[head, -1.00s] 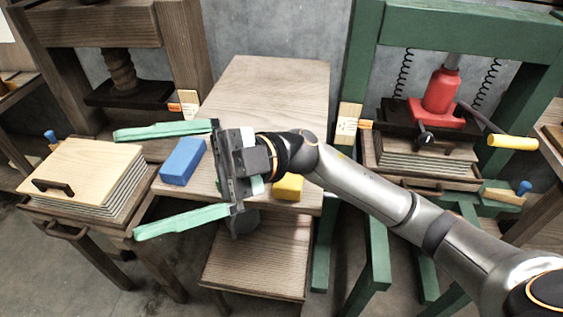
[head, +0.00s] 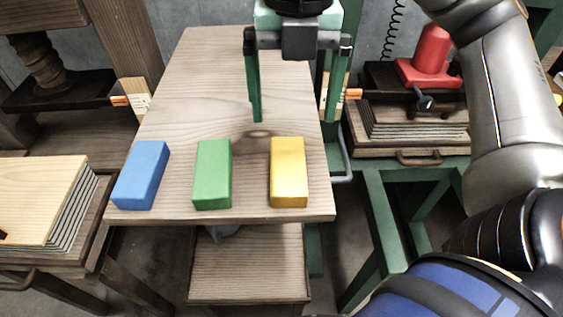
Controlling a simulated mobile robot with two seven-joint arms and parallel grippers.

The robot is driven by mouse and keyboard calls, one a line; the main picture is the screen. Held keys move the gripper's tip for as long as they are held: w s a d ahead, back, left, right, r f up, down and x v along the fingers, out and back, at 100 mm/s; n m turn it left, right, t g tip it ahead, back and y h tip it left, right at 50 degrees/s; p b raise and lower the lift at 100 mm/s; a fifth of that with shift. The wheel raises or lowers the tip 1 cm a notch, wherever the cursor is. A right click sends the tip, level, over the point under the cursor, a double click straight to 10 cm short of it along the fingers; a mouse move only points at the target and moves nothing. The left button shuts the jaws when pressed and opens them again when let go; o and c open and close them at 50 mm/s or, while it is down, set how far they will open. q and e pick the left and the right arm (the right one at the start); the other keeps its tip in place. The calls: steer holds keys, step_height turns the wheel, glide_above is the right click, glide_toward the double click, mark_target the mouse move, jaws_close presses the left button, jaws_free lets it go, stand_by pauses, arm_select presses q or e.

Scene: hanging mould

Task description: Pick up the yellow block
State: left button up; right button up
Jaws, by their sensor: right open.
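The yellow block (head: 289,173) lies on the wooden table (head: 190,90), near its front right corner. A green block (head: 212,175) and a blue block (head: 141,176) lie in a row to its left. My right gripper (head: 298,118) points down at the top of the view, beyond the yellow block. Its two green fingers are spread wide with nothing between them. It is apart from all the blocks. My left gripper is not in view.
A green press with a red jack (head: 431,52) stands right of the table. A wooden press stands at left, with a stack of boards (head: 48,203) before it. A lower shelf (head: 248,262) sits under the table. The table's back half is clear.

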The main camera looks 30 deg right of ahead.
steer(key=b, duration=0.2)
glide_above(288, 163)
steer(key=f, duration=0.6)
steer(key=shift+s+d, duration=0.2)
steer(key=shift+d, duration=0.05)
steer(key=shift+w+a+f, duration=0.1)
steer(key=shift+a+f, duration=0.05)
steer(key=shift+f, duration=1.3)
steer(key=shift+w+a+f, duration=0.1)
steer(key=shift+a+f, duration=0.05)
steer(key=shift+f, duration=1.3)
steer(key=shift+c, duration=0.2)
steer(key=c, duration=1.5)
steer(key=shift+o, duration=0.2)
steer(key=shift+r, duration=0.1)
